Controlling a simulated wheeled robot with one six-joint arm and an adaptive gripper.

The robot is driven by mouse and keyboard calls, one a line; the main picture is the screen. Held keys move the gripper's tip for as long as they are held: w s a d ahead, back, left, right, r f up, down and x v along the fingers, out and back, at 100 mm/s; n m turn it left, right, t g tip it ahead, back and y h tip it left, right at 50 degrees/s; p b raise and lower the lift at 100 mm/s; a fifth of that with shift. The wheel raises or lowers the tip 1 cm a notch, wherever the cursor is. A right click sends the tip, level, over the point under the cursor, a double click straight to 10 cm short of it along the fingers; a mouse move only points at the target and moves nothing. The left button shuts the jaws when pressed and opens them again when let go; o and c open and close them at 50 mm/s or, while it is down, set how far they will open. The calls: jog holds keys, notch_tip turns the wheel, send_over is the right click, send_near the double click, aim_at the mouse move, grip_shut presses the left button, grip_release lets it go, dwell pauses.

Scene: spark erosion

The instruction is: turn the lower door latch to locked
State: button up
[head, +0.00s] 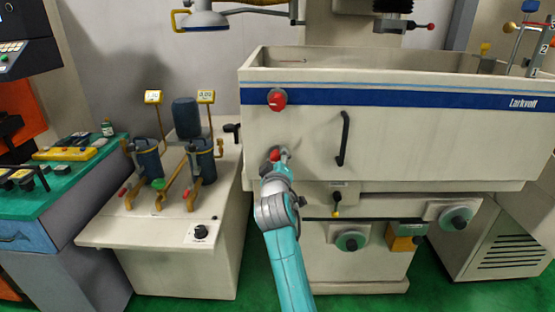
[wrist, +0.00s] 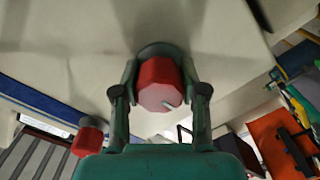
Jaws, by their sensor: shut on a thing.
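The lower door latch is a red knob on a dark round base, on the pale tank door (head: 420,140). In the wrist view the lower latch (wrist: 160,85) sits between the two fingers of my gripper (wrist: 160,78), which is shut on it. A small pale mark shows near the knob's edge. In the head view my gripper (head: 276,160) covers most of this latch, and only a bit of red shows. The upper door latch (head: 277,99), also red, is above it, apart from my gripper; it also shows in the wrist view (wrist: 90,136).
A black door handle (head: 343,138) stands out to the right of my gripper. A small yellow-tipped lever (head: 337,204) and round dark knobs are below the tank. A pale cabinet (head: 170,262) with filter canisters stands at left, beside a green-topped bench (head: 75,180).

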dwell(0.3)
jog(key=o, duration=1.1)
jog(key=shift+o, duration=0.2)
jog(key=s, duration=1.2)
jog(key=shift+d, duration=0.1)
